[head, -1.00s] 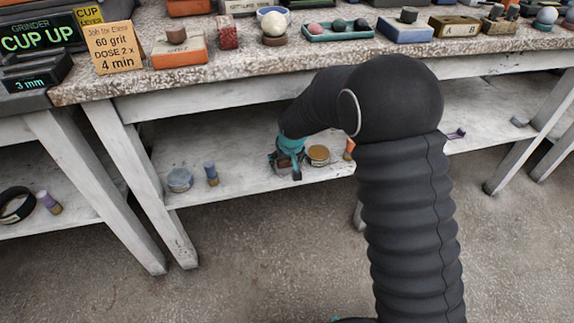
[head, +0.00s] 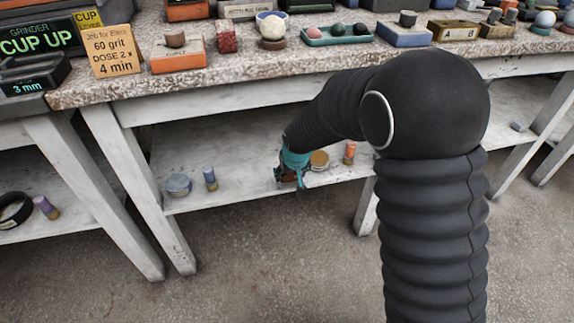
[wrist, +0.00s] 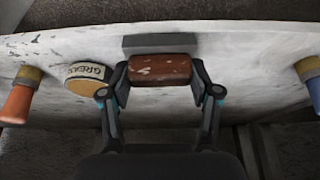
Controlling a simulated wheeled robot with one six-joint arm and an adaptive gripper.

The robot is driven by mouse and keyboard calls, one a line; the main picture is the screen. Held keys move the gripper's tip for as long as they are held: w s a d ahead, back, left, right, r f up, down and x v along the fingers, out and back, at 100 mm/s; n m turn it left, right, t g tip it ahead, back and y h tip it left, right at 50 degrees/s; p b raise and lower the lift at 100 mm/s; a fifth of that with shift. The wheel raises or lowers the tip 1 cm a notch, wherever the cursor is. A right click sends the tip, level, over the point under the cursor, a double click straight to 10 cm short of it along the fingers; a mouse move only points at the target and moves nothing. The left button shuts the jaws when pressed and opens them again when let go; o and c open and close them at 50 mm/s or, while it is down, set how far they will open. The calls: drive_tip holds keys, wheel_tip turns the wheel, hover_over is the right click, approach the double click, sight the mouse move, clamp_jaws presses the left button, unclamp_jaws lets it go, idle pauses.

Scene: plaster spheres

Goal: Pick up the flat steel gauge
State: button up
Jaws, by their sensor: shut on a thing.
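My gripper (wrist: 160,74) is shut on a worn reddish-brown block (wrist: 158,69), with one finger at each end. A flat grey bar (wrist: 160,44), which looks like the steel gauge, lies along the block's far side in the wrist view. I cannot tell whether bar and block touch or are joined. In the head view my gripper (head: 290,177) is small, at the front of the lower shelf. The block is mostly hidden there, and I cannot make out the grey bar. Whether the block is clear of the shelf is unclear.
The lower shelf (head: 235,145) also holds a round labelled tin (wrist: 90,79) close beside my gripper, an orange stick (head: 349,153), a blue-topped stick (head: 210,178) and a grey-blue tin (head: 178,185). The worktop (head: 240,62) overhangs the shelf. Table legs stand either side.

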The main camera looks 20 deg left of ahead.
drive_tip(key=s+d+b, duration=0.1)
drive_tip(key=s+d, duration=0.5)
drive_tip(key=s, duration=0.5)
drive_tip(key=shift+d, duration=0.35)
drive_tip(key=o, duration=0.6)
drive_tip(key=shift+c, duration=0.9)
